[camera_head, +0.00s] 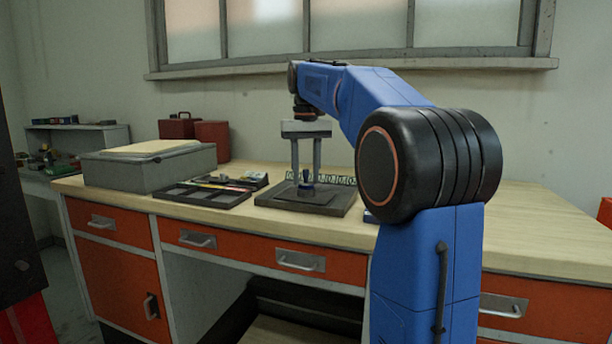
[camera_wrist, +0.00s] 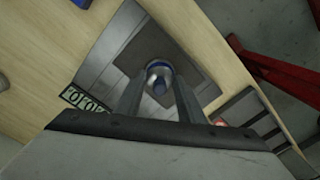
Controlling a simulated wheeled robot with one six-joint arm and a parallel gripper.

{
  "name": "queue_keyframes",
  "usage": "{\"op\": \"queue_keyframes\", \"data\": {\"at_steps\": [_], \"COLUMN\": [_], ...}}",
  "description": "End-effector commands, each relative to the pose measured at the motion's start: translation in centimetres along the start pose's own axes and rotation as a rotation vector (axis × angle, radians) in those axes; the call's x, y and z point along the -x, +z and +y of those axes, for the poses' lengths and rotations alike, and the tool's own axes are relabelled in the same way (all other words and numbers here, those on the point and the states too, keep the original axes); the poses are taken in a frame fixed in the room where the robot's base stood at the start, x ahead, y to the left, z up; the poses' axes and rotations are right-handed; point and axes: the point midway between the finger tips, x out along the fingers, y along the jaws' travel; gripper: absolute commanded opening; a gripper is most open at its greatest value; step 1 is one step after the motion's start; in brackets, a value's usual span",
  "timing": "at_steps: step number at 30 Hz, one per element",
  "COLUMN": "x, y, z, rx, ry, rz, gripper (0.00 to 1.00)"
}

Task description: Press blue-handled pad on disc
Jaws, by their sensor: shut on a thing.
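My gripper (camera_head: 306,170) points straight down over the workbench, with its two fingers shut on the blue-handled pad (camera_head: 306,188). The pad is upright over a dark square plate (camera_head: 338,209), which also shows in the wrist view (camera_wrist: 185,48). The disc cannot be told apart from the pad and plate here. Whether the pad's underside touches what is below it is hidden.
A dark divided tray (camera_head: 206,196) with small parts lies left of the plate. A grey box (camera_head: 150,168) stands farther left, with red cases (camera_head: 211,140) behind. A row of number tags (camera_head: 340,180) lies behind the plate. The bench top (camera_head: 540,238) at right is clear.

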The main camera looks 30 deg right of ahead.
Motion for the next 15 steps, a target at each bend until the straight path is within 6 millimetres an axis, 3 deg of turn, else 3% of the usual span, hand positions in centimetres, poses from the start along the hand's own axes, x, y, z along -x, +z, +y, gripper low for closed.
{"op": "queue_keyframes", "data": {"at_steps": [15], "x": [3.5], "y": [-0.1], "z": [0.0], "rx": [0.0], "ry": [0.0], "rz": [0.003], "gripper": [0.17]}}
